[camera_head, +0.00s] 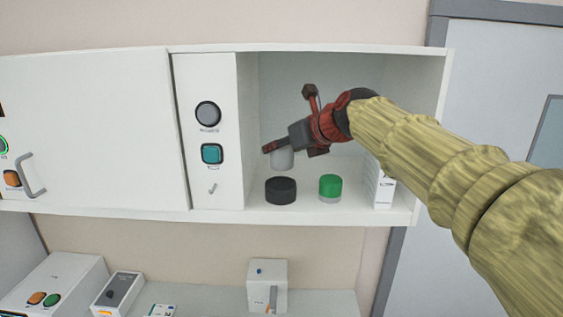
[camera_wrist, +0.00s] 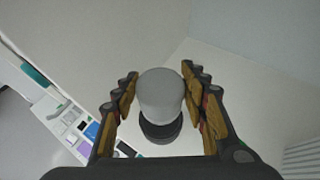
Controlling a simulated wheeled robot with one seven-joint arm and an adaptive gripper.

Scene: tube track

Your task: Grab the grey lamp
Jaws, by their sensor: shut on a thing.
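The grey lamp (camera_head: 282,159) is a short, pale grey cylinder inside the open cabinet bay. In the wrist view the lamp (camera_wrist: 161,94) sits between the two fingers. My gripper (camera_head: 271,148) reaches in from the right and is shut on the lamp near its top. It also shows in the wrist view (camera_wrist: 160,76), with a finger on each side of the lamp. A black round piece (camera_head: 281,190) stands on the cabinet floor below the lamp, with a small gap between them in the head view. The fingers partly hide the lamp's top in the head view.
A green-topped cylinder (camera_head: 330,187) stands just right of the black piece. A white box (camera_head: 380,186) stands at the bay's right side. A panel with buttons (camera_head: 210,130) bounds the bay on the left. A lower shelf holds several boxes, including a white one (camera_head: 267,285).

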